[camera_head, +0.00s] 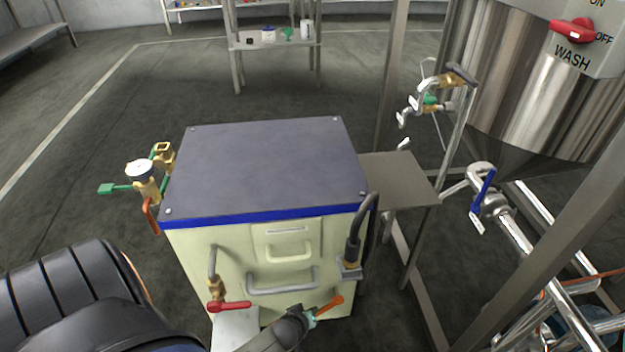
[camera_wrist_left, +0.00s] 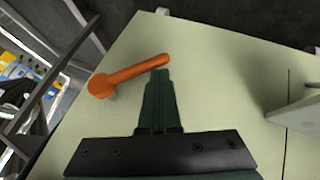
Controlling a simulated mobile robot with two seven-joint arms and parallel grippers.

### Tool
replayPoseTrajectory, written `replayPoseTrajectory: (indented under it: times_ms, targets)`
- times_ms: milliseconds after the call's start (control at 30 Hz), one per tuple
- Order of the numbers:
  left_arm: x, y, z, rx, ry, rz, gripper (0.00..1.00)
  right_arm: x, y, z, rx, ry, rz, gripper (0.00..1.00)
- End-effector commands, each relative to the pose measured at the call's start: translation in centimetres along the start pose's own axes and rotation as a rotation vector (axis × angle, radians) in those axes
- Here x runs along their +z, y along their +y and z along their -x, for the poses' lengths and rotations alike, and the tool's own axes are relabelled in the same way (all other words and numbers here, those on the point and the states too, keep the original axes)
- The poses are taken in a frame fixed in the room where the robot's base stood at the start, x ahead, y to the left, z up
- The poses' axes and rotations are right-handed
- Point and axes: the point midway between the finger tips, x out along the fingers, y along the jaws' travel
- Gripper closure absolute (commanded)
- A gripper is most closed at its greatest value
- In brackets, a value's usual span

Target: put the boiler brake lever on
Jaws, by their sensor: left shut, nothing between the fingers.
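The boiler (camera_head: 265,170) is a cream cabinet with a grey top and a blue edge, standing in the middle of the head view. An orange lever (camera_head: 330,306), seemingly the brake lever, sits low on its front, towards the right. In the left wrist view the orange lever (camera_wrist_left: 135,74) has a round hub at left and its arm slanting up to the right. My left gripper (camera_head: 311,316) is shut and empty. Its fingertips (camera_wrist_left: 160,75) are right by the lever's free end; I cannot tell whether they touch it.
A red-handled valve (camera_head: 228,306) juts from the boiler's front at left. A black hose (camera_head: 356,232) bends down at the front right. A green-handled valve (camera_head: 120,188) is on the left side. A steel tank (camera_head: 530,85) and pipes with a blue-handled valve (camera_head: 484,190) stand at right.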

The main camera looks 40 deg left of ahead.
Motion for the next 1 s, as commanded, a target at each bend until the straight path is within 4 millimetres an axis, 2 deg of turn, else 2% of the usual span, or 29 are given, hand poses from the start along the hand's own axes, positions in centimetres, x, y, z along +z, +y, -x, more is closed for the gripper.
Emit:
replayPoseTrajectory:
  times_ms: [233, 400, 633, 1000]
  targets:
    - [0.6, -0.6, -1.0, 0.146, 0.000, 0.096, 1.00, 1.0, -0.6, 0.8, -0.001, -0.010, 0.002, 0.48]
    - [0.9, -0.6, -1.7, 0.303, -0.001, 0.201, 1.00, 1.4, -0.8, 1.1, -0.004, -0.012, 0.004, 0.48]
    - [1.4, -0.2, -2.4, 0.414, 0.000, 0.276, 1.00, 1.7, -1.1, 1.4, -0.008, -0.015, 0.008, 0.48]
    - [2.5, 0.6, -3.8, 0.418, -0.001, 0.280, 1.00, 1.9, -1.3, 1.6, -0.010, -0.018, 0.009, 0.48]
